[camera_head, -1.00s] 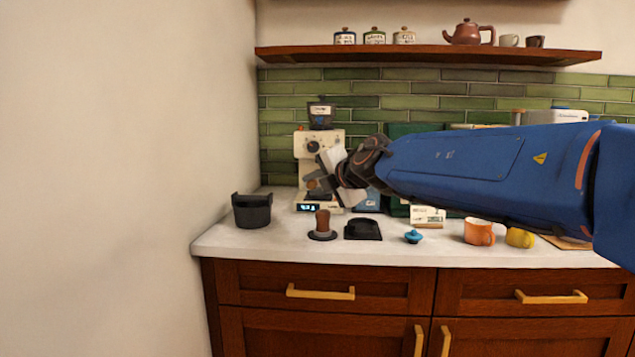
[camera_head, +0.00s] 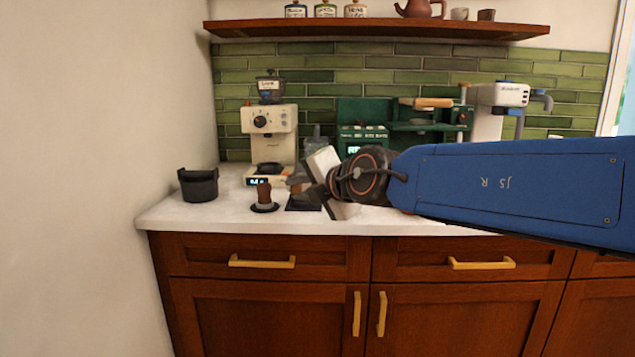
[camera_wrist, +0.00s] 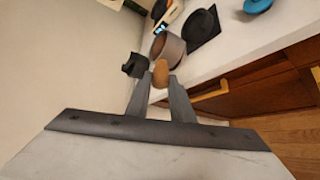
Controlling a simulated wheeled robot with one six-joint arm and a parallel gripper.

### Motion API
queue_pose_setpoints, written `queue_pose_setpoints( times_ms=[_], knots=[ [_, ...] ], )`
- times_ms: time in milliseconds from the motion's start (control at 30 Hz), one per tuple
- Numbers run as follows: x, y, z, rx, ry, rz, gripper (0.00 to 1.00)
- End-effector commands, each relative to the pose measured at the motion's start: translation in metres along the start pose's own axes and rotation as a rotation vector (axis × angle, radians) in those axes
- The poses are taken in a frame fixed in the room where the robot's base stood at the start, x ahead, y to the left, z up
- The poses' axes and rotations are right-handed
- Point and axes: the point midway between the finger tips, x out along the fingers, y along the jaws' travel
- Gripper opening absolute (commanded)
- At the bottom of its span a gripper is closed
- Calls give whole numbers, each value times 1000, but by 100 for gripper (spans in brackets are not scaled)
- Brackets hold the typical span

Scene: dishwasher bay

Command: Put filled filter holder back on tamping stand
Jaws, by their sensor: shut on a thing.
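The filter holder shows in the wrist view, with a brown handle (camera_wrist: 160,72) and a metallic basket (camera_wrist: 168,47). My gripper (camera_wrist: 160,80) is shut on the handle. What is in the basket cannot be seen. The black tamping stand (camera_head: 303,204) lies on the counter, partly hidden by my gripper (camera_head: 306,187) in the head view. It also shows in the wrist view (camera_wrist: 203,28), beyond and right of the basket. The holder is apart from it there and mostly hidden in the head view. A brown-handled tamper (camera_head: 264,195) stands left of the stand.
A cream grinder (camera_head: 269,125) stands behind the tamper, and a black bin (camera_head: 198,185) at the counter's left end. A green machine (camera_head: 350,140) is behind my gripper. A blue item (camera_wrist: 257,5) lies past the stand. My arm hides the right counter.

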Motion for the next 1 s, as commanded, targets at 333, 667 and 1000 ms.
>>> queue_pose_setpoints(
  times_ms=[333,667,1000],
  knots=[
    [13,-2,3,-1,3,1,0],
    [32,-8,15,-1,1,0,0],
    [53,-14,28,1,0,0,0]
  ],
)
